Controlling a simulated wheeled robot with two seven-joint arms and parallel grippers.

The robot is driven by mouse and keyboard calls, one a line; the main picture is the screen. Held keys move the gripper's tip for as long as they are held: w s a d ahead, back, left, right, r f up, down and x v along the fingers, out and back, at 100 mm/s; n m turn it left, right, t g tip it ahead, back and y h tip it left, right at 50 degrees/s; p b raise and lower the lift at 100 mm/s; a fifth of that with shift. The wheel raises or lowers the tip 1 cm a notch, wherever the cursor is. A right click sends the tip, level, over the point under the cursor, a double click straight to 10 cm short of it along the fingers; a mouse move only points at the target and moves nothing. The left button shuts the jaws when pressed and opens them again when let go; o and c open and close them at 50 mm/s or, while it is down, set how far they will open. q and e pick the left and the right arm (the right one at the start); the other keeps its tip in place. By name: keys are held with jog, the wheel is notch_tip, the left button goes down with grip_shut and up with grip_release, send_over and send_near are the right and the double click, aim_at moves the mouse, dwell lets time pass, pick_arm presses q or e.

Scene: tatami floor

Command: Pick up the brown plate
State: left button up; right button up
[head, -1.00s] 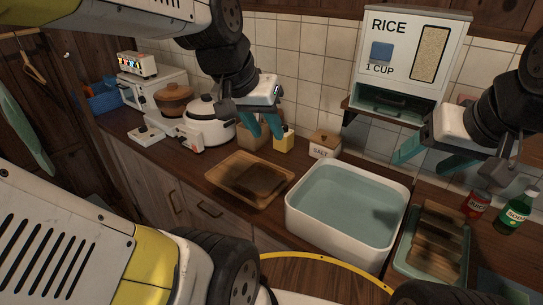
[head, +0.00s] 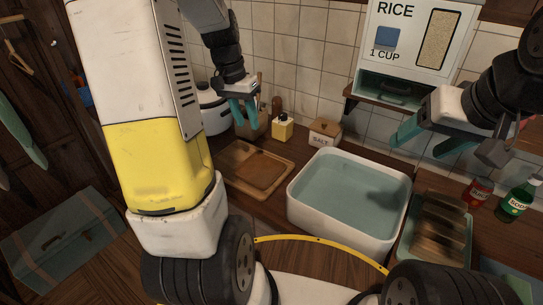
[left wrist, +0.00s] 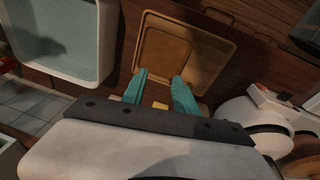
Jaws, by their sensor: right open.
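The brown plate (head: 226,170) is a rectangular, rimmed, tray-like piece lying flat on the counter, left of the white basin. A darker patch lies on its middle. It also shows at the top of the left wrist view (left wrist: 148,48). My left gripper (head: 245,116) is above and behind the plate in the head view. Its teal fingers are apart and empty, and in the left wrist view they (left wrist: 159,90) point toward the plate's near edge. My right gripper (head: 425,138) is open and empty in front of the rice dispenser, far from the plate.
The water-filled white basin (head: 300,212) stands right of the plate. Behind are a salt box (head: 324,133), a yellow bottle (head: 283,128) and a white pot (head: 212,112). A tray (head: 408,255) and two bottles are at right. My left arm link hides the counter's left part.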

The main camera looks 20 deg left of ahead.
pick_arm(q)
jog(key=m+g, duration=0.1)
jog(key=g, duration=0.1)
send_near(242, 169)
jog(key=r, duration=0.1)
jog(key=f, duration=0.5)
jog(key=d+f, duration=0.1)
jog(key=f, duration=0.2)
jog(key=shift+w+f, duration=0.1)
grip_shut()
jog(key=shift+s+d+f, duration=0.1)
jog(key=shift+s+f, duration=0.05)
jog(key=shift+s, duration=0.05)
dwell(0.6)
